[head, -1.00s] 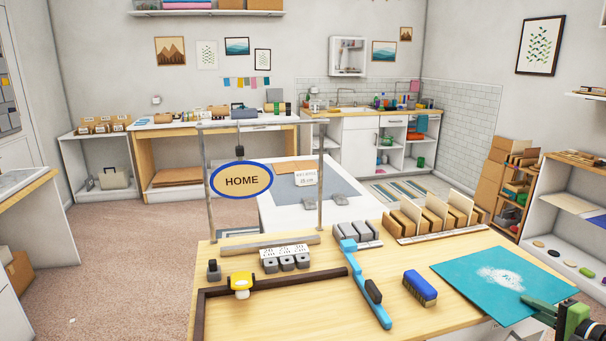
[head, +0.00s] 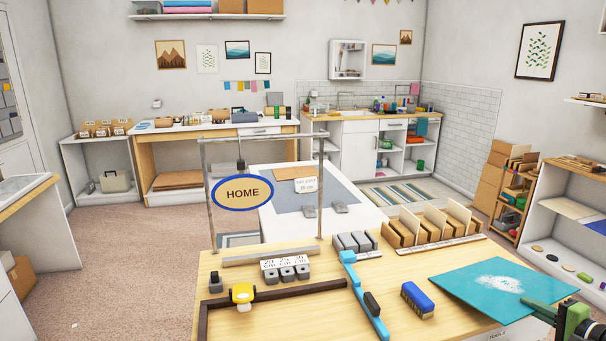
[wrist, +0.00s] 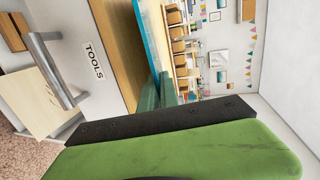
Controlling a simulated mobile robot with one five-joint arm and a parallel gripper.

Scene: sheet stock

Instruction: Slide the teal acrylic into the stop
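The teal acrylic (head: 462,284) is a flat sheet with a white powdery patch, at the right of the wooden bench top, overhanging its front edge. My gripper (head: 536,308) has its green fingers at the sheet's right edge. In the wrist view the sheet (wrist: 149,40) runs in between the narrow fingertips (wrist: 159,92), which look closed on it. The near corner seems slightly raised. The stop appears to be the dark L-shaped rail (head: 290,294) at the bench's left, well apart from the sheet.
Between sheet and rail lie a blue brush (head: 418,299) and a long blue tool (head: 365,295) with a dark grip. Grey blocks (head: 285,273) and a cardboard divider rack (head: 430,226) line the back.

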